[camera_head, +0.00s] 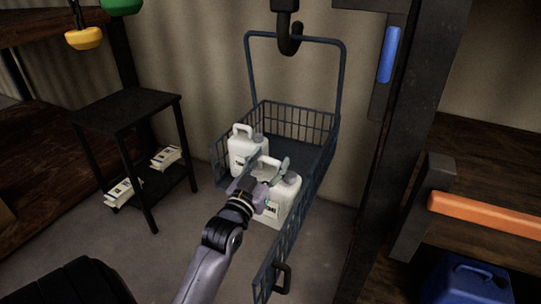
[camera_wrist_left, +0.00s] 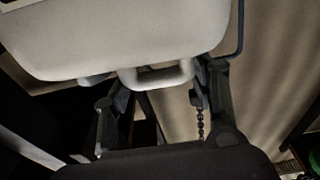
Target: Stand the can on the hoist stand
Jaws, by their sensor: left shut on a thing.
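A white can (camera_head: 283,203) with a moulded handle is in the open front of the dark wire basket (camera_head: 328,150). My left gripper (camera_head: 270,174) reaches it from the front and is shut on its handle, covering part of its top. In the left wrist view the can's pale body (camera_wrist_left: 120,40) fills the top, and its handle (camera_wrist_left: 155,77) lies between my left fingers. A second white can (camera_head: 246,150) stands behind it to the left in the basket. I cannot tell whether the held can touches the basket floor. A black two-level stand (camera_head: 125,110) is at the left, its top bare. My right gripper is out of view.
A dark hook (camera_head: 290,40) hangs above the basket's tall hoop (camera_head: 342,80). White packets (camera_head: 165,157) lie on the stand's lower shelf. A dark post (camera_head: 405,130) rises right of the basket. An orange bar (camera_head: 485,214) and a blue container (camera_head: 465,280) are at the right.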

